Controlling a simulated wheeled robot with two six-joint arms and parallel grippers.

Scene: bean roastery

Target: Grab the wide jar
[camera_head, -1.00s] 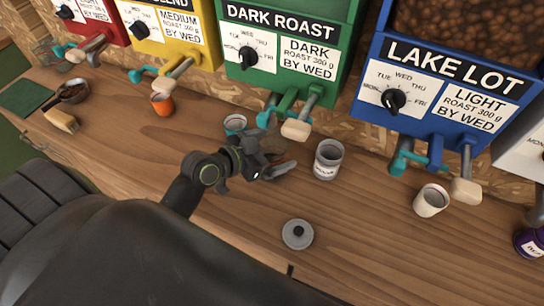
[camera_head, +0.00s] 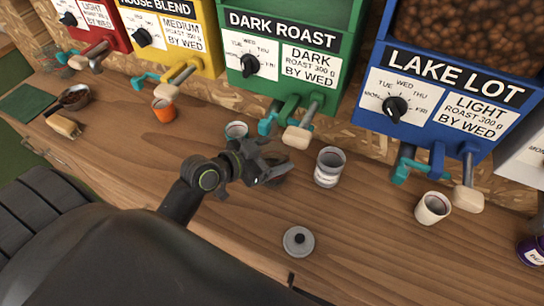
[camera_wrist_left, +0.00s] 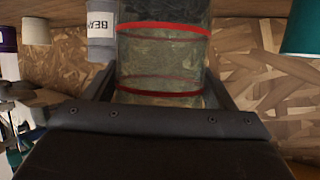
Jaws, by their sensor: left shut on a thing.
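The wide jar is clear glass with red bands. It fills the middle of the left wrist view (camera_wrist_left: 160,65), between the two fingers of my left gripper, which is shut on it. In the head view my left gripper (camera_head: 270,170) is over the counter below the green dispenser, and its fingers hide most of the jar there. I cannot tell whether the jar is resting on the counter or lifted. My right gripper is not in view.
A grey labelled jar (camera_head: 329,167) stands close to the right of my gripper; a teal cup (camera_head: 236,130) stands behind it. A grey knobbed lid (camera_head: 298,241) lies in front. A white cup (camera_head: 432,208) stands farther right. Dispensers (camera_head: 290,60) line the back.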

